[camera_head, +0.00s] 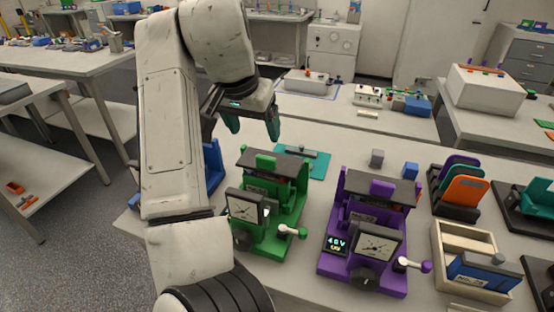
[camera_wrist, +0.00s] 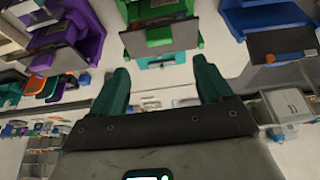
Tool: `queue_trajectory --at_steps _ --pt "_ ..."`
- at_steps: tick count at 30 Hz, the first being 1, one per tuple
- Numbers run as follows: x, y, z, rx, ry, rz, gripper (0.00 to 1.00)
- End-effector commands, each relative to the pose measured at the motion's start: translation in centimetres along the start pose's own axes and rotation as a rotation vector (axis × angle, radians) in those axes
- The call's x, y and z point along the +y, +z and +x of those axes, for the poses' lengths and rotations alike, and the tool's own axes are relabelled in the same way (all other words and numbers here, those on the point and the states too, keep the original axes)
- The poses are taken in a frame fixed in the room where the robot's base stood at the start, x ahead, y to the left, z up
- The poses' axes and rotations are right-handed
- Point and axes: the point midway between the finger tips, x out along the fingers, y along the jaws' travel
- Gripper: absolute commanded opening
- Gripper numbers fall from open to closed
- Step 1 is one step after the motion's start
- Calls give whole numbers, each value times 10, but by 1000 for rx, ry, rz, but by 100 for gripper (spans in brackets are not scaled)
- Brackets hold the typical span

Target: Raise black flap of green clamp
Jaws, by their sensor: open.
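The green clamp (camera_head: 285,216) stands on the white table in the head view, with a dial on its front and a white-tipped lever at its right. Its black flap (camera_head: 290,169) lies about level across the top, beside an upright green tab. In the wrist view the green clamp (camera_wrist: 158,10) is at the top centre, with its black flap (camera_wrist: 150,42) below. My gripper (camera_head: 252,129) is open and empty, above and behind the clamp, apart from the flap. Its two teal fingers also show spread in the wrist view (camera_wrist: 161,75).
A purple clamp (camera_head: 340,222) stands close to the right of the green one. A blue clamp (camera_head: 212,165) is at the left, partly hidden by my arm. A teal plate (camera_head: 318,168) lies behind the green clamp. Small grey (camera_head: 377,158) and blue (camera_head: 410,170) blocks lie behind the purple clamp.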

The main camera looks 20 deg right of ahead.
Motion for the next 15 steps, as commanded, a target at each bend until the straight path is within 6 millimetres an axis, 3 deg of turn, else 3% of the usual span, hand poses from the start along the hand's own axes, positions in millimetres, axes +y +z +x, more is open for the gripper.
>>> queue_trajectory --at_steps 8,15 --pt "-1 3 18 -2 1 -1 79" --pt "0 3 61 -3 2 -1 79"
